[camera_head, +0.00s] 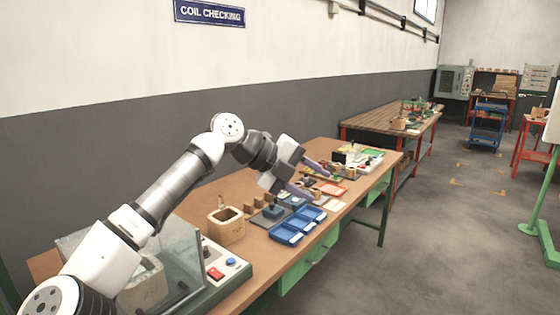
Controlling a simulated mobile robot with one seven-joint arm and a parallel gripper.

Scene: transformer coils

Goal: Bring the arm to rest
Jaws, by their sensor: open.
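My white and dark grey arm reaches from the lower left up over the workbench (262,256). My gripper (313,180) is at its end, above the middle of the bench, and points to the right and a little down. Its two fingers are apart, one above the other in the picture, and I see nothing between them. The gripper hides part of the small items on the bench behind it.
Below my gripper stand a blue divided tray (297,226) and a wooden box (226,226). A control panel with buttons (222,268) and a clear guard (181,262) are near my arm. A second bench (376,119) stands behind.

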